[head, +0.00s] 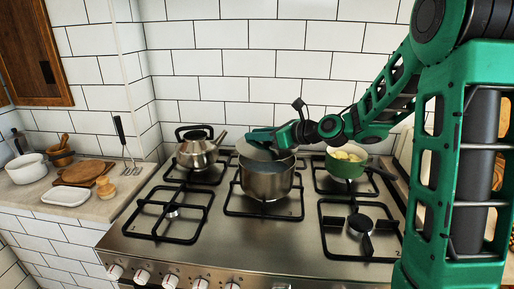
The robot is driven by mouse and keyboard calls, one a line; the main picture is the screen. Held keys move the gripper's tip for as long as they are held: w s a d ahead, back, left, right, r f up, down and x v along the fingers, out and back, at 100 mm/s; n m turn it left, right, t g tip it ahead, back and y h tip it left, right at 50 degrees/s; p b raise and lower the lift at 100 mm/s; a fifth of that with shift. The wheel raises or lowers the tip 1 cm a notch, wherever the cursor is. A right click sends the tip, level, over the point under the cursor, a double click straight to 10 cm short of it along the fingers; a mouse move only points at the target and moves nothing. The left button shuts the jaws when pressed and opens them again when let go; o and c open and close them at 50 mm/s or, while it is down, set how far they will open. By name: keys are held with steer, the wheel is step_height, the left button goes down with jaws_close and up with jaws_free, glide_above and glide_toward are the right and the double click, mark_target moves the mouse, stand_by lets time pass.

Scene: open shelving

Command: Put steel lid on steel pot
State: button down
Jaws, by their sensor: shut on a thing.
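The steel pot (266,181) stands on the middle burner of the stove, its mouth partly open to view. The steel lid (254,152) is tilted at the pot's back left rim, partly hidden by my gripper. My gripper (264,135) is at the lid, above the back of the pot, and is shut on the lid. I cannot tell whether the lid touches the rim.
A kettle (197,153) stands at the back left burner. A green pot (345,165) with yellow food stands at the back right, close to my arm. The front burners are empty. A counter (105,207) at the left holds a white pot, wooden boards and a white dish.

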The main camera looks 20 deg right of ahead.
mark_target(289, 151)
steer(key=shift+d+f, duration=0.1)
steer(key=shift+f, duration=2)
steer(key=c, duration=1.5)
jaws_free()
steer(key=shift+f, duration=0.1)
steer(key=shift+d, duration=0.1)
steer(key=shift+s, duration=0.1)
steer(key=v, duration=1.1)
steer(key=shift+s+d+r, duration=0.2)
steer(key=shift+r, duration=0.15)
